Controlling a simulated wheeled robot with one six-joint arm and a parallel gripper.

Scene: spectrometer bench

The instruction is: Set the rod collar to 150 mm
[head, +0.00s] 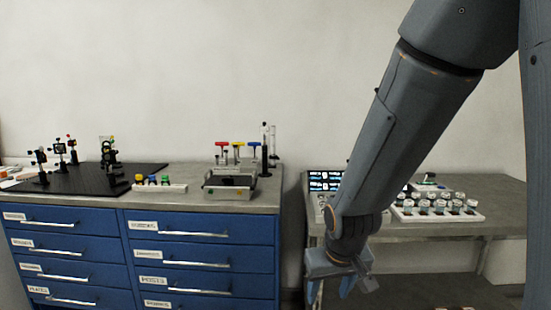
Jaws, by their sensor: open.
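A dark upright rod (264,148) stands at the back right of the blue drawer bench, next to a lighter, silvery upright (272,142). A collar on the rod and any scale marks are too small to make out, so I cannot tell its height. My gripper (329,293) hangs low at the lower middle of the head view, fingers pointing down. It is open and appears empty. In the picture it is below and to the right of the rod, well apart from it, in front of the right-hand table.
The drawer bench (200,199) holds a black breadboard (85,179) with optical mounts, a grey box (229,187) and colour-handled tools (230,146). The right table (500,196) carries a display panel (325,181) and a white tray of vials (437,218). A gap separates bench and table.

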